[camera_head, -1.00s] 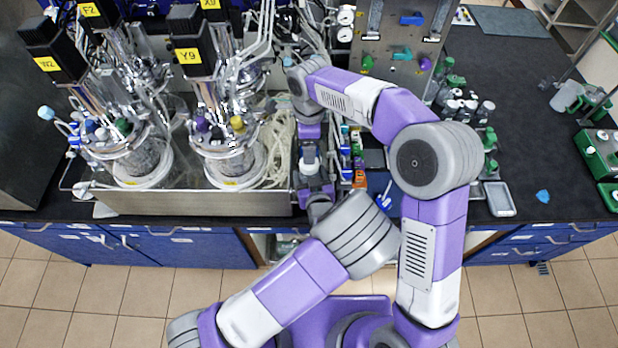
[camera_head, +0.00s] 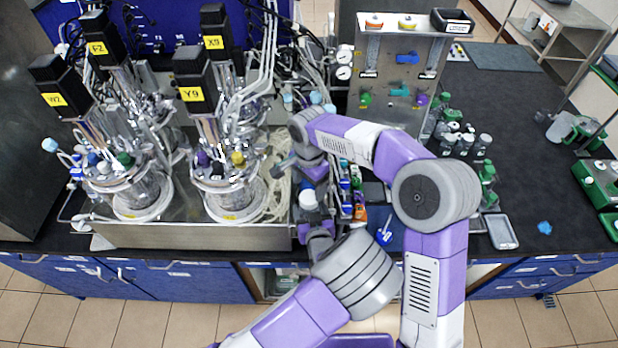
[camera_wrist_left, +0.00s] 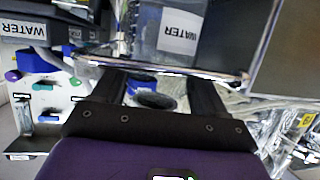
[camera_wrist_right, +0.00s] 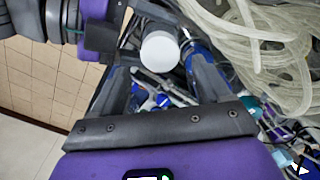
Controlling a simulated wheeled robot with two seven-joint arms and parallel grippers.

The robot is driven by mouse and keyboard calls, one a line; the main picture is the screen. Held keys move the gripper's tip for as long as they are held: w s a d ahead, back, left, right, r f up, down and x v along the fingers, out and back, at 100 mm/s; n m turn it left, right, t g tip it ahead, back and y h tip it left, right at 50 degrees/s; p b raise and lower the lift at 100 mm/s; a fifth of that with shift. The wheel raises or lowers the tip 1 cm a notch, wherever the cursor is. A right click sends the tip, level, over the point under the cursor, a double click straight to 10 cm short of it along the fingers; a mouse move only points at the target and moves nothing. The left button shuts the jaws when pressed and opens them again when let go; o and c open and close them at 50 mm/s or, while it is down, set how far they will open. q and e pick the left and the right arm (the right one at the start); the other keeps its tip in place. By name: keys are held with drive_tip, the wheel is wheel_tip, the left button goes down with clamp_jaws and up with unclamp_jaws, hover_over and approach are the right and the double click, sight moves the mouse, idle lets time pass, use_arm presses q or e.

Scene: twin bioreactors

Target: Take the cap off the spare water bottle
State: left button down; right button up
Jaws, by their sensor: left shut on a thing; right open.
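The spare water bottle's white cap (camera_head: 308,198) shows near the front right corner of the steel tray. In the right wrist view the cap (camera_wrist_right: 160,48) lies between and just beyond the fingertips of my open right gripper (camera_wrist_right: 160,74); contact cannot be told. In the left wrist view a clear bottle labelled WATER (camera_wrist_left: 150,35) stands at the fingertips of my left gripper (camera_wrist_left: 160,82), which is shut on it. The head view shows my left gripper (camera_head: 318,232) in front of the cap and my right gripper (camera_head: 311,180) above it. The bottle's body is mostly hidden there.
Glass bioreactors stand in the steel tray (camera_head: 190,236) at left, with pale coiled tubing (camera_wrist_right: 265,50) beside the bottle. Small coloured items (camera_head: 346,195) crowd the right side. A pump panel (camera_head: 397,85) stands behind. The right end of the black bench (camera_head: 535,190) has free room.

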sight(309, 197)
drive_tip(key=shift+f, duration=2.8)
drive_tip(key=shift+c, duration=0.4)
